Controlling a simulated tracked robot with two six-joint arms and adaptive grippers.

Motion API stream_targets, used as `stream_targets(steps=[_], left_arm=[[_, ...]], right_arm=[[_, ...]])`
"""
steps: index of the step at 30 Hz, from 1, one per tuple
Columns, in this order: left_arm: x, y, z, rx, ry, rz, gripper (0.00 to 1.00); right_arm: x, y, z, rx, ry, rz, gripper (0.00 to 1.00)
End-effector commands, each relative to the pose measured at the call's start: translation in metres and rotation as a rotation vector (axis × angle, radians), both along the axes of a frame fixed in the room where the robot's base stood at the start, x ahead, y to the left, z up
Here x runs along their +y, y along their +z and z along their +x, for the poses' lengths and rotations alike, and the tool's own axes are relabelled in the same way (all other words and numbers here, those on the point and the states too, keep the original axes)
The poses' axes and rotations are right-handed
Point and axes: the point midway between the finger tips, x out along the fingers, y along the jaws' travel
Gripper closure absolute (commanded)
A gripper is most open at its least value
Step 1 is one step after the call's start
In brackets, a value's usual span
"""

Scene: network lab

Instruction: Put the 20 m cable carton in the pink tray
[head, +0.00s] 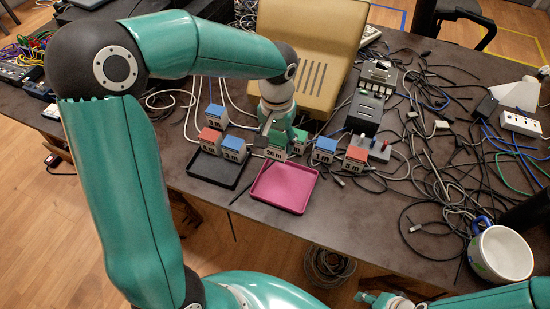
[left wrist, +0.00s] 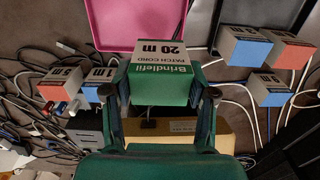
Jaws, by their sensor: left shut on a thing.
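The 20 m carton (head: 275,153), white with a green band, is between the fingers of my left gripper (head: 276,140), just behind the pink tray (head: 285,187). In the left wrist view the carton (left wrist: 163,58) shows its "20 m" print, and my left gripper (left wrist: 165,98) is shut on it with a finger at each side. Whether it is clear of the table is hard to tell. The empty pink tray also shows at the top of the left wrist view (left wrist: 114,22). My right gripper (head: 372,298) shows only in part at the bottom edge; its fingers are unclear.
A black tray (head: 216,170) lies left of the pink tray. Blue (head: 233,149) and red (head: 210,139) cartons stand behind it; more blue (head: 324,150) and red (head: 355,159) ones stand to the right. Loose cables and a mug (head: 500,254) fill the right side.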

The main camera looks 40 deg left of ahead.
Motion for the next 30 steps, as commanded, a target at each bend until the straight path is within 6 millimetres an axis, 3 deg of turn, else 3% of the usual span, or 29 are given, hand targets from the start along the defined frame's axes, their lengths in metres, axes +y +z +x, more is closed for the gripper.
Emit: stream_targets(steps=[3, 11, 18, 30], left_arm=[[0.000, -0.023, 0.000, 0.002, -0.001, 0.001, 0.83], [0.001, -0.043, 0.000, 0.000, 0.000, 0.002, 0.83], [0.000, -0.075, 0.000, 0.001, 0.000, 0.001, 0.83], [0.001, -0.082, 0.000, -0.003, 0.000, 0.001, 0.83]], right_arm=[[0.000, -0.001, 0.000, 0.000, 0.000, 0.000, 0.60], [0.000, -0.001, 0.000, 0.000, 0.000, 0.000, 0.60], [0.000, -0.002, 0.000, 0.000, 0.000, 0.000, 0.60], [0.000, -0.006, 0.000, 0.000, 0.000, 0.000, 0.60]])
